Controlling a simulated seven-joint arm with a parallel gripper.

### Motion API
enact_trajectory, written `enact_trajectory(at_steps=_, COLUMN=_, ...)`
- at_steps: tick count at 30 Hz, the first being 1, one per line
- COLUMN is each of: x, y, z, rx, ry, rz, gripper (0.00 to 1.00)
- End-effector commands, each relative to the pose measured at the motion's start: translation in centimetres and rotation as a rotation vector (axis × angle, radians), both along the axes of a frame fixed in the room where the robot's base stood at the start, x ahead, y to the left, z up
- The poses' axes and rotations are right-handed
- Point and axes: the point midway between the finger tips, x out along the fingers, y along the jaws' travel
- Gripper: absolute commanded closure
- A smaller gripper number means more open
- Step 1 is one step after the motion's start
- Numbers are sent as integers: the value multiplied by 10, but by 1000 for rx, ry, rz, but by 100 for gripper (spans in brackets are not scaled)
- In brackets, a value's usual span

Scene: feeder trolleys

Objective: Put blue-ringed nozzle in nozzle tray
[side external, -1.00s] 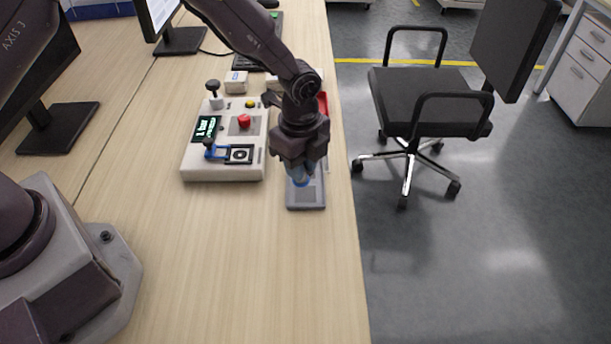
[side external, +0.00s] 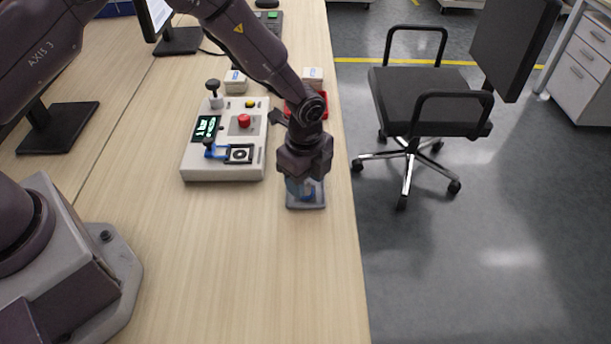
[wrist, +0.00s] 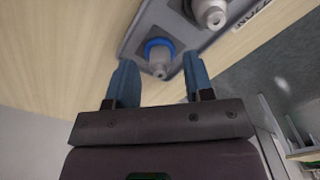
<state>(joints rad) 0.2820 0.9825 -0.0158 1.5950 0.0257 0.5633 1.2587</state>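The blue-ringed nozzle (wrist: 160,57) stands in the grey nozzle tray (wrist: 133,32) in the wrist view, its pale tip towards the camera. My gripper (wrist: 158,68) is open, with one blue finger on each side of the nozzle and a visible gap on both sides. A second nozzle (wrist: 211,12), with a pale tip and grey ring, sits in the tray beside it. In the side external view my gripper (side external: 303,188) is low over the tray (side external: 306,206) and hides most of it.
A control box (side external: 223,167) with a red button, levers and a small screen stands left of the tray. A red tray (side external: 321,104) and a white box (side external: 313,74) lie behind my gripper. The table edge is close on the right; the wood in front is clear.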

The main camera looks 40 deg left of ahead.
Motion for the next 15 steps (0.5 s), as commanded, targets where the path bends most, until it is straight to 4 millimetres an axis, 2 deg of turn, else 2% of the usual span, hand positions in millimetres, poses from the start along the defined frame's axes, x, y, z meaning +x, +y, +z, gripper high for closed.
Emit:
enact_trajectory(at_steps=8, x=0, y=0, z=5, rx=0, ry=-1, rz=-1, gripper=52)
enact_trajectory(at_steps=11, x=1, y=0, z=17, rx=-2, ry=-3, rz=0, gripper=52)
enact_trajectory(at_steps=15, x=1, y=0, z=46, rx=-2, ry=-5, rz=1, gripper=52)
